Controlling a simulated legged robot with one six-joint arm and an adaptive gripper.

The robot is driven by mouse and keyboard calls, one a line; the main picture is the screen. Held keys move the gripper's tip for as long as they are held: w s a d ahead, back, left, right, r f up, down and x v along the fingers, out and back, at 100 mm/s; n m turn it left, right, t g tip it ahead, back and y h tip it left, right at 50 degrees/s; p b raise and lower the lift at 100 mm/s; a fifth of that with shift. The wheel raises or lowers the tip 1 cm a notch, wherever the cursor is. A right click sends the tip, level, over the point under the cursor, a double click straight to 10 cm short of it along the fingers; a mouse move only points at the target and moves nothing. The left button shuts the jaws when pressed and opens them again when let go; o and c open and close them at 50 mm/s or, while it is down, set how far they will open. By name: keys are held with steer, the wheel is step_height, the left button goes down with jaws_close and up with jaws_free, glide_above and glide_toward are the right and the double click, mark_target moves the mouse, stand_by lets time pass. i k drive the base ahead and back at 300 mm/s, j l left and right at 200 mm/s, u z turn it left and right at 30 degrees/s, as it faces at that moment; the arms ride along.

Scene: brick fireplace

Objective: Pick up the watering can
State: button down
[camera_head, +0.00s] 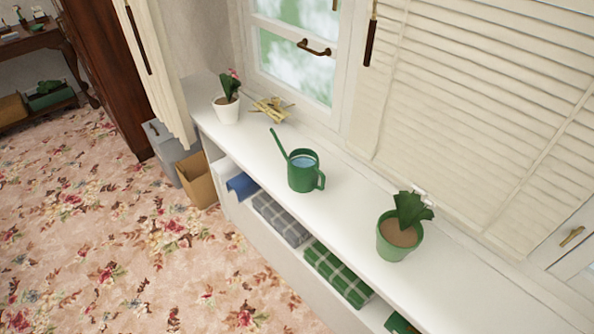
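The green watering can (303,176) stands upright on a white window ledge (345,211) near the middle of the head view. My gripper does not show in this view.
A white pot with a plant (227,108) and a yellowish object (272,108) are left of the can. A green potted plant (397,237) stands to the right. Folded cloths (338,275) lie on the shelf below. Boxes (197,179) sit on the floor; the flowered carpet (140,255) is open.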

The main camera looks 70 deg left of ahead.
mark_target(303, 165)
steer(key=u, duration=2.45)
